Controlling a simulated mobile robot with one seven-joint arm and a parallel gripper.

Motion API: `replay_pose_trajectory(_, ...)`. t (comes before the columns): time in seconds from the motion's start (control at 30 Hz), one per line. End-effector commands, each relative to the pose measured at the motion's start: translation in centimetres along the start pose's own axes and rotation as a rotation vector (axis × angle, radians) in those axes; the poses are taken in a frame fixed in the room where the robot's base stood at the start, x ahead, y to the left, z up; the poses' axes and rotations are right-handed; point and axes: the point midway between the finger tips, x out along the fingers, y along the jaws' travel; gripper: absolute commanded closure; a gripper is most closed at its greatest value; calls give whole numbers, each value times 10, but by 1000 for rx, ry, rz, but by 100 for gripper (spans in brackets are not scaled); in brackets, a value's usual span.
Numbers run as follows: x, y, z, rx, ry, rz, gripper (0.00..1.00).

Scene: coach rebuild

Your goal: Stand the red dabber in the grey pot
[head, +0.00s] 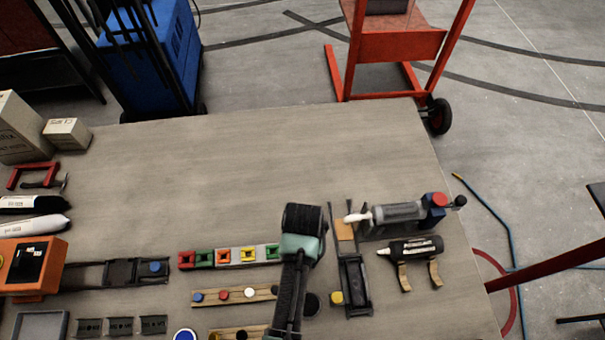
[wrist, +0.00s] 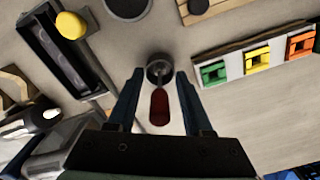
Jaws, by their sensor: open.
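The red dabber (wrist: 159,107) shows in the wrist view, its red handle toward the camera and a thin grey stem running to the small round grey pot (wrist: 153,66). The stem end appears to be inside the pot, and the dabber looks roughly upright. My gripper (wrist: 160,74) is open, with one finger on each side of the dabber and visible gaps between. In the head view my arm and wrist hide the pot and the dabber.
A black tray (head: 355,285) with a yellow knob (head: 337,298) lies close to the right of my arm. A row of coloured blocks (head: 229,257) and peg strips (head: 234,295) lie to the left. The table's far middle (head: 240,160) is clear.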

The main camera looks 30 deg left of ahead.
Motion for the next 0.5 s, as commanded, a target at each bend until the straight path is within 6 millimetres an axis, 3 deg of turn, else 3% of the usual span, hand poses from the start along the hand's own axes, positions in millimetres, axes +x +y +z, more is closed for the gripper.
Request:
replay_pose_trajectory(0.23, -14, 0, -1, 0, 3, -1, 49)
replay_pose_trajectory(0.5, -66, 0, -1, 0, 6, -1, 49)
